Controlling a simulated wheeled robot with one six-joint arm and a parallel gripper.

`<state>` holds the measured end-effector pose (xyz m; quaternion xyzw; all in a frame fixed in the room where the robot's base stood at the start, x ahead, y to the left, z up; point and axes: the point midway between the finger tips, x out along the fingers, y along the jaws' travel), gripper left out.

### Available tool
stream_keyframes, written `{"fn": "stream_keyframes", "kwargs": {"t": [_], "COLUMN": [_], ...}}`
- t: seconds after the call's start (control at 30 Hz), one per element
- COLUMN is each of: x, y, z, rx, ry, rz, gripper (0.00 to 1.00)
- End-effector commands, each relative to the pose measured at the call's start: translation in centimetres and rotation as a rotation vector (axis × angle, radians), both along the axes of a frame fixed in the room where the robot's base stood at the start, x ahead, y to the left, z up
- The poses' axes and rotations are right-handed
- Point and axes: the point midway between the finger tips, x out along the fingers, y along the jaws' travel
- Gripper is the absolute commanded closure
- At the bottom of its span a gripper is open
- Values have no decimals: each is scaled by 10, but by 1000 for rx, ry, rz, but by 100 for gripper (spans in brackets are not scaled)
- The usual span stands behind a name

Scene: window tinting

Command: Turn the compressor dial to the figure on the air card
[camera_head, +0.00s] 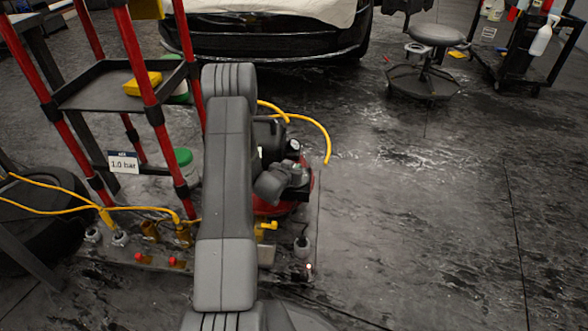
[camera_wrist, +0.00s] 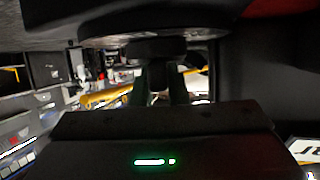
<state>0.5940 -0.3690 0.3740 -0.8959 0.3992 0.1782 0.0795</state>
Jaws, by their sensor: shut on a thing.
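The air card (camera_head: 123,162), white with a dark blue top strip, reads "1.0 bar" and hangs on the red-legged rack at left. The compressor (camera_head: 265,208) is red and black, low on the floor behind my arm, which hides much of it. A small round gauge (camera_head: 293,146) shows on it; its reading is too small to tell. My gripper (camera_wrist: 163,83) is at the compressor, its fingers shut on a dark round knob, seemingly the dial (camera_wrist: 145,48), in the wrist view. The dial's marks and setting do not show. In the head view, the fingers cannot be made out.
Yellow hoses (camera_head: 310,118) curve beside the compressor and across the floor at left. The rack (camera_head: 78,90) stands close on the left. A car (camera_head: 270,40) is behind, and a stool (camera_head: 432,45) stands at back right. The floor at right is clear.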

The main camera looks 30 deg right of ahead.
Motion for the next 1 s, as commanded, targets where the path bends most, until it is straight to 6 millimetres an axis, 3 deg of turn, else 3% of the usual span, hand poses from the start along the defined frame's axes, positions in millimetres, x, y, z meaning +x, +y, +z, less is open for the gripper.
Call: {"fn": "stream_keyframes", "kwargs": {"t": [1.0], "x": [0], "y": [3], "z": [0], "rx": [3], "ry": [2], "rz": [728], "gripper": [100]}}
